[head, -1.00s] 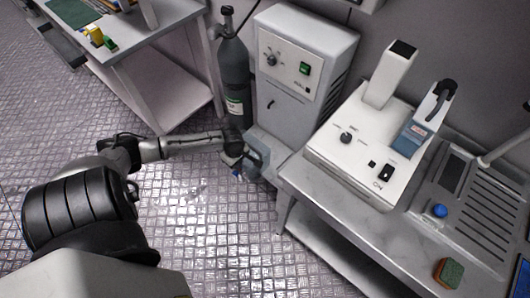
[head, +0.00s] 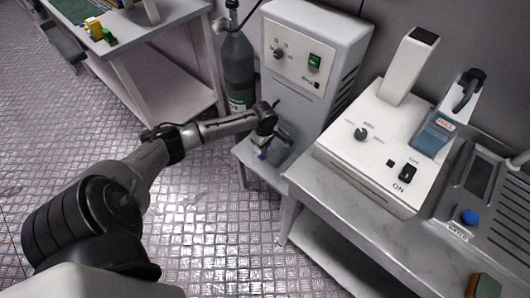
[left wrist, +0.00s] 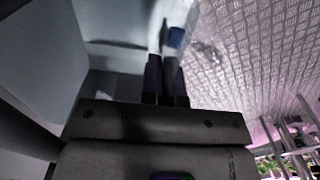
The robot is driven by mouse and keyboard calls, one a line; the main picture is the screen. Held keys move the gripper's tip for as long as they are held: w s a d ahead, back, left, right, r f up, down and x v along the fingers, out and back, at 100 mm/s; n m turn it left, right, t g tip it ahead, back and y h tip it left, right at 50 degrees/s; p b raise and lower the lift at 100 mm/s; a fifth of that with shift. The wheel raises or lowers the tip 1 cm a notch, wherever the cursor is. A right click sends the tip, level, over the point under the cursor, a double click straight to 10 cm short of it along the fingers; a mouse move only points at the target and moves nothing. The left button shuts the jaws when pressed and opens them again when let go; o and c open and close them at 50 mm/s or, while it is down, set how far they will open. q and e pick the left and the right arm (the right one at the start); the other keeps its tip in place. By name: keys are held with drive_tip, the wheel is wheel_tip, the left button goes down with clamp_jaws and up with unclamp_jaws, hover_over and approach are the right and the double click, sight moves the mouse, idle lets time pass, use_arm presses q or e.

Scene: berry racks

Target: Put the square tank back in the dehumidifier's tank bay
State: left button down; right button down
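The dehumidifier (head: 308,60) is a grey-white cabinet with a dial and a green switch; it stands behind a low stand. The square tank (head: 284,146) is a clear, bluish box at the dehumidifier's lower front, above or on the stand; I cannot tell if it touches. A small blue part shows beside it in the head view and ahead of the fingers in the left wrist view. My left gripper (head: 267,139) is at the tank; its dark fingers (left wrist: 166,78) are close together on a thin part of it. The tank bay is hidden or unclear. My right gripper is not in view.
The low stand (head: 246,156) is in front of the dehumidifier. A dark gas cylinder (head: 237,70) stands to its left. A metal bench (head: 325,185) with a white instrument (head: 375,145) is close on the right. Open metal floor (head: 200,220) lies in front.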

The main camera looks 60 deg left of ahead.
use_arm(q)
drive_tip(key=f+b, duration=0.4)
drive_tip(key=shift+w+a+f, duration=0.1)
drive_tip(key=shift+w+f, duration=0.1)
drive_tip(key=shift+f, duration=0.2)
drive_tip(key=shift+r, duration=0.1)
drive_tip(key=shift+w, duration=0.1)
drive_tip(key=c, duration=1.4)
unclamp_jaws()
drive_tip(key=shift+f, duration=0.2)
drive_tip(key=shift+o, duration=0.2)
drive_tip(key=shift+r, duration=0.1)
